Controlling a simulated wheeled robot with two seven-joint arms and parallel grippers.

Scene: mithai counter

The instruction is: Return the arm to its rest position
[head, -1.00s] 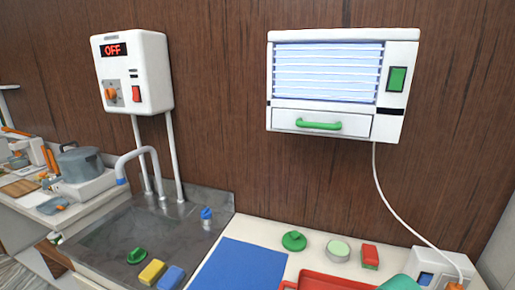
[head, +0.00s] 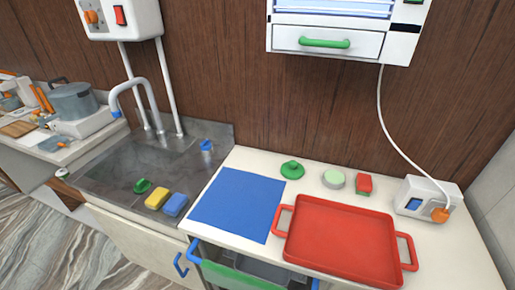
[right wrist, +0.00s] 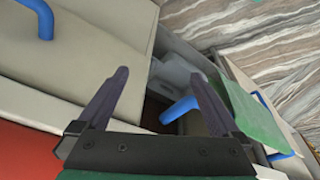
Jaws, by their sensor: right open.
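My right gripper (right wrist: 160,75) shows in the right wrist view with its two dark fingers spread apart and nothing between them. Neither of my grippers shows in the head view. In the head view the open drawer (head: 240,275) sticks out below the counter edge.
A red tray (head: 345,235) and a blue mat (head: 238,200) lie on the counter. A white box with an orange knob (head: 428,196) stands at the right. The sink (head: 140,170) is at the left, with a yellow sponge (head: 157,199) and a blue one (head: 175,205) at its front edge.

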